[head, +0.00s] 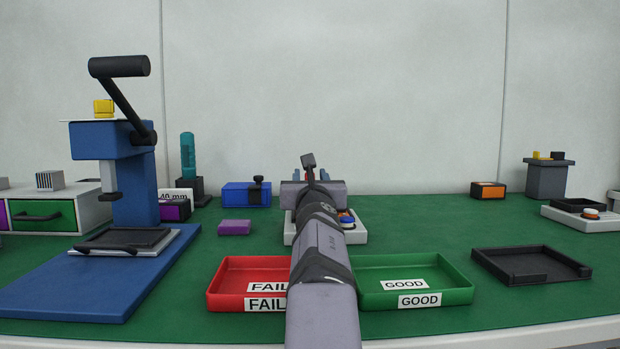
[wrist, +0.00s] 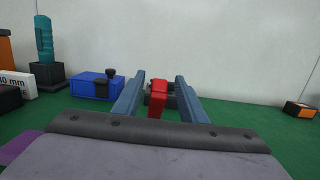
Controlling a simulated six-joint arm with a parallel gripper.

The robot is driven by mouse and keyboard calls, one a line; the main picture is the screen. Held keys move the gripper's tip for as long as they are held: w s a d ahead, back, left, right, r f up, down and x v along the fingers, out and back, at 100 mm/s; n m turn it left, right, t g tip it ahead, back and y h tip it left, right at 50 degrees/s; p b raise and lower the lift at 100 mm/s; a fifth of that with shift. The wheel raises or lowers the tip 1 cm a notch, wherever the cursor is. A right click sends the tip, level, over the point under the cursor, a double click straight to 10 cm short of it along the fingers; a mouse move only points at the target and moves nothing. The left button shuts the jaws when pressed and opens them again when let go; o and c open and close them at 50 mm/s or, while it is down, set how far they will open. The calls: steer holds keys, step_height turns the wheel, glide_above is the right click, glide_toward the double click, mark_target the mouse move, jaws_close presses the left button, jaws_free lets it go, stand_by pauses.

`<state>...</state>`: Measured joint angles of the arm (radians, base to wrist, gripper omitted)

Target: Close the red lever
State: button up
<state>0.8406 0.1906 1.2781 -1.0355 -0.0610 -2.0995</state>
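The red lever (wrist: 157,100) shows in the wrist view, standing up between the two fingers of my gripper (wrist: 160,78). It has a dark part behind its upper end. My gripper is open, with a visible gap between the lever and each finger. In the head view my gripper (head: 310,176) points away toward the back of the table. My arm hides most of the lever there, and only a small bit of red shows between the fingers.
A light grey base (head: 357,237) with a blue and orange part lies under my arm. Red FAIL tray (head: 228,304) and green GOOD tray (head: 455,295) flank the arm. A blue box (wrist: 90,88) with a black latch stands left. A blue press (head: 138,200) stands further left.

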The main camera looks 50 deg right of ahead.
stand_by(0.3)
steer(key=shift+b+v, duration=1.1)
steer(key=shift+v, duration=2.55)
